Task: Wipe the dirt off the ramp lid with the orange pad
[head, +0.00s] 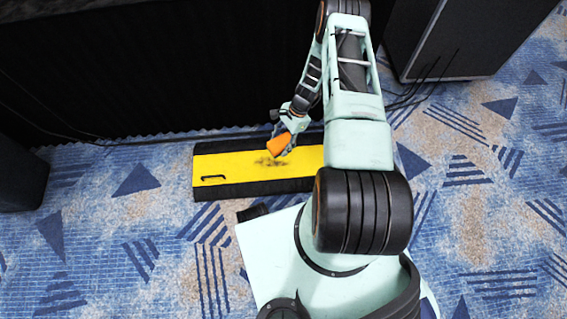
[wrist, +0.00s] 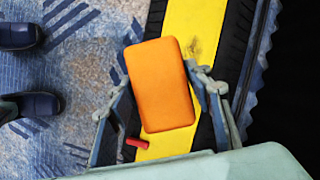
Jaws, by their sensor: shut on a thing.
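The ramp lid (head: 225,167) is a yellow panel with black borders lying on the carpet, and it also shows in the wrist view (wrist: 190,22). A dark dirt smudge (head: 268,161) lies on its yellow middle; part of it shows beside the pad in the wrist view (wrist: 195,48). My gripper (head: 287,134) is shut on the orange pad (head: 279,146). In the wrist view the pad (wrist: 160,85) sits between the two fingers, over the lid and the near part of the dirt. I cannot tell whether the pad touches the lid.
A small black handle (head: 213,177) is on the lid's left end. A red piece (wrist: 137,142) shows by the left finger.

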